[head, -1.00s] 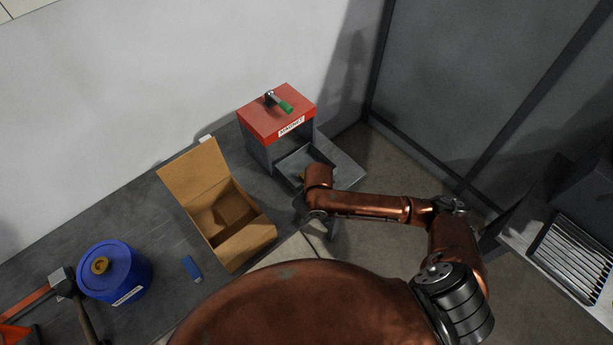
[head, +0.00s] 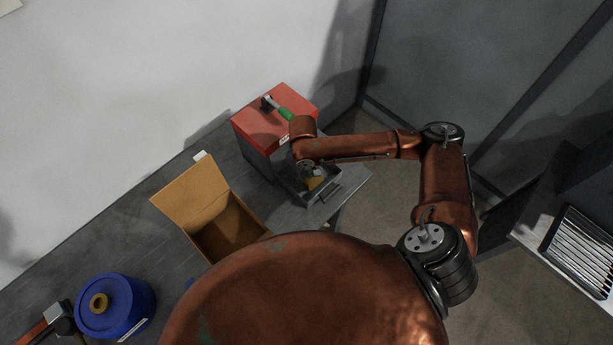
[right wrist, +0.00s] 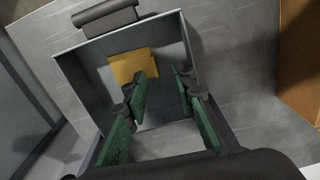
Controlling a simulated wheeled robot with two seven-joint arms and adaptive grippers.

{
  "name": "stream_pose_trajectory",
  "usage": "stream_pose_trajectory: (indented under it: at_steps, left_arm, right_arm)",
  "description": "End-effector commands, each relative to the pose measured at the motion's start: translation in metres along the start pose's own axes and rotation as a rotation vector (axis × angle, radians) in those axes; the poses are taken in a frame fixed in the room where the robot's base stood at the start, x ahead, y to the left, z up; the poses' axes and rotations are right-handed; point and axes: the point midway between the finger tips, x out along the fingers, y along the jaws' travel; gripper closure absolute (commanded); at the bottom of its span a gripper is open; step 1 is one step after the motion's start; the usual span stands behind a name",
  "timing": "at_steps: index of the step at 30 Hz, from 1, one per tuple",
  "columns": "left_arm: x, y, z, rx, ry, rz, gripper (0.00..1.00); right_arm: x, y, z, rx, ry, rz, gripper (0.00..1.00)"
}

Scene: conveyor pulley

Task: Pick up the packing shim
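A flat yellow plate, which looks like the packing shim (right wrist: 133,65), lies in the open grey drawer (right wrist: 82,88) of the red-topped cabinet (head: 262,130). In the head view a bit of the shim (head: 315,183) shows beside my right gripper (head: 307,170), which hangs over the drawer. In the right wrist view my right gripper (right wrist: 166,84) is open, with its green-padded fingers apart. The shim lies beyond the fingertips, nearer the left finger, and nothing is clearly held. My left gripper is not in view.
An open cardboard box (head: 227,228) stands left of the drawer on the grey bench (head: 165,220). A blue drum (head: 115,305) and a hammer (head: 58,317) are at the lower left. A green-handled tool (head: 279,109) lies on the cabinet top.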

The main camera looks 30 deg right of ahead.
Motion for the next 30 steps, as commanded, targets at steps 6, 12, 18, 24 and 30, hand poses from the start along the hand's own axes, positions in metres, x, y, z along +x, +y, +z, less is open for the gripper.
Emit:
stream_pose_trajectory:
  at_steps: [6, 12, 18, 24, 30]
  left_arm:
    - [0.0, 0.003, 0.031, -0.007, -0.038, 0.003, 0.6]
    - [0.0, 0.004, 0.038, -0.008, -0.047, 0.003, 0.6]
    - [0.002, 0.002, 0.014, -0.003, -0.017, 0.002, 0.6]
    - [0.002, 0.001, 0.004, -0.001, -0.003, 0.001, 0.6]
    - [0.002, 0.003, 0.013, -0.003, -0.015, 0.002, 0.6]
  right_arm:
    - [0.024, 0.007, 0.007, 0.014, -0.004, 0.002, 0.75]
    - [0.053, 0.012, 0.008, 0.014, -0.003, 0.001, 0.75]
    - [0.069, 0.011, 0.007, 0.011, -0.001, 0.002, 0.75]
    - [0.069, 0.01, 0.007, 0.009, -0.001, 0.002, 0.75]
    - [0.069, 0.01, 0.007, 0.009, -0.001, 0.001, 0.88]
